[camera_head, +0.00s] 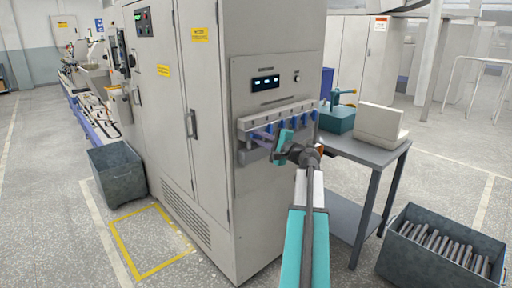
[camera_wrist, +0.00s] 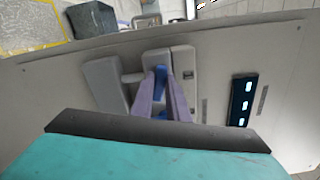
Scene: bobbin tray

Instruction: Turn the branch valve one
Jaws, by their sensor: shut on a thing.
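A row of small blue branch valves (camera_head: 303,115) sits on a pale grey manifold (camera_head: 246,125) on the front of the grey cabinet. My gripper (camera_head: 259,134) reaches the left end of this row, its purple-grey fingers pointing left at the manifold. In the wrist view my gripper (camera_wrist: 160,76) is shut on a blue valve handle (camera_wrist: 160,71), which shows between the fingertips. Most of that handle is hidden by the fingers. The manifold (camera_wrist: 106,82) lies around it. The other valves to the right in the head view are untouched.
A dark display (camera_head: 265,83) sits above the manifold. To the right, a grey table (camera_head: 372,153) holds a teal device (camera_head: 337,119) and a beige box (camera_head: 367,118). A bin of metal rods (camera_head: 440,247) stands right of my arm. Floor at left is open around a grey bin (camera_head: 117,173).

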